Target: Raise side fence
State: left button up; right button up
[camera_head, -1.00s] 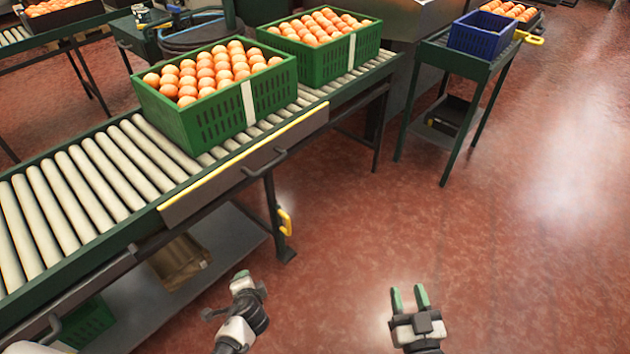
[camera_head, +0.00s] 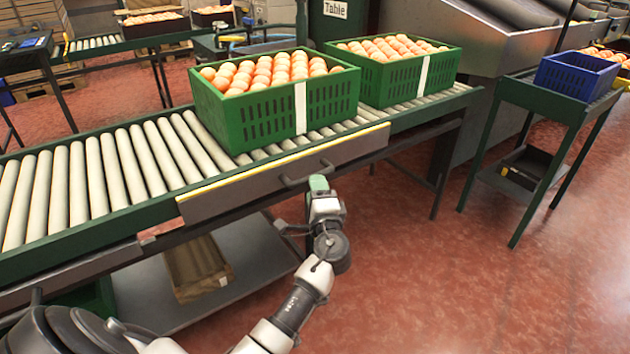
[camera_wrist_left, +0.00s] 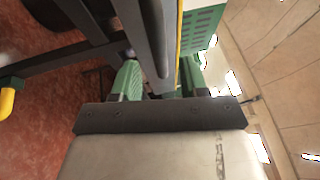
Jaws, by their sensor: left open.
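The side fence (camera_head: 240,185) is a grey panel with a yellow top edge on the near side of the roller conveyor. Its top edge is near roller level, well below the crate rims. A dark handle (camera_head: 308,176) sticks out from its face. My left gripper (camera_head: 319,184) is open at the handle's right part. In the left wrist view, the dark handle bar (camera_wrist_left: 151,35) lies in line with the gap between the green fingers of my left gripper (camera_wrist_left: 158,78). I cannot tell whether they touch it. My right gripper is out of view.
Two green crates of oranges (camera_head: 250,122) (camera_head: 395,95) stand on the rollers (camera_head: 110,170) behind the fence. A brown box (camera_head: 197,268) sits on the shelf below. A side table with a blue crate (camera_head: 577,75) stands at the right. Red floor (camera_head: 420,280) is clear.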

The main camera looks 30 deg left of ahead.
aim_at(308, 173)
pick_arm(q)
jog(key=shift+b+x, duration=0.3)
jog(key=shift+x, duration=1.9)
jog(key=shift+c, duration=0.2)
jog(key=shift+f, duration=0.1)
grip_shut()
